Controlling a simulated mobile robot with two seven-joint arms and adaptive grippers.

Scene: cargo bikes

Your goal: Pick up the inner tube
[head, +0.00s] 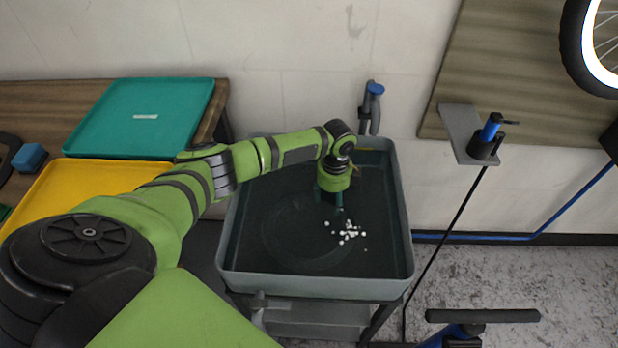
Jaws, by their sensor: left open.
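The inner tube (283,254) shows faintly as a dark ring lying in the dark water of a grey tub (312,284). White bubbles (348,234) gather over its right side. My left arm reaches in from the left over the tub. My left gripper (341,218) points down at the ring's right side, just behind the bubbles. It is open; its fingertips are dark against the water, and I cannot tell whether they touch the tube. My right gripper is out of view.
A teal tray (140,117) and a yellow tray (100,184) lie on the wooden bench at left. A tap (372,100) stands behind the tub. A grey shelf with a blue tool (490,130) and a wheel (600,45) are at right. Floor shows at lower right.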

